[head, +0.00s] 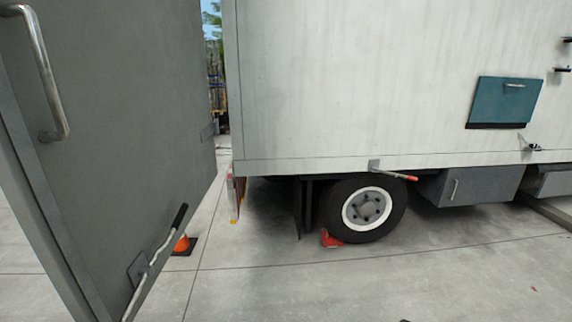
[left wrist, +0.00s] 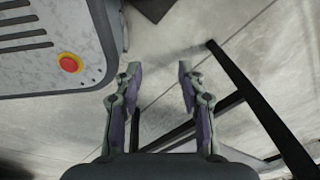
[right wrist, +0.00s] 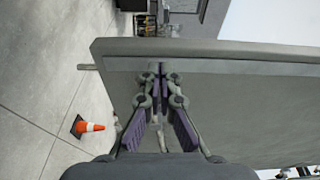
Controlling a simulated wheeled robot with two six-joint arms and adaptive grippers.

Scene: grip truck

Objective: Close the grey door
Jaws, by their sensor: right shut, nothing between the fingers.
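The grey door (head: 125,110) stands open on the left in the head view, swung away from the white truck (head: 340,85). It has a metal handle (head: 45,80) near the top left and a lever with a black grip (head: 155,255) low down. In the right wrist view the door (right wrist: 240,95) fills the right side. My right gripper (right wrist: 157,70) is shut and empty, its tips over the door's face near its edge; whether they touch cannot be told. My left gripper (left wrist: 158,70) is open and empty above the concrete floor. Neither gripper shows in the head view.
An orange cone (head: 182,243) stands on the floor behind the door; it also shows in the right wrist view (right wrist: 88,126). A truck wheel (head: 366,207) with a red chock (head: 331,239) is right of centre. A red-tipped lever (head: 395,174) sticks out above it. Concrete in front is clear.

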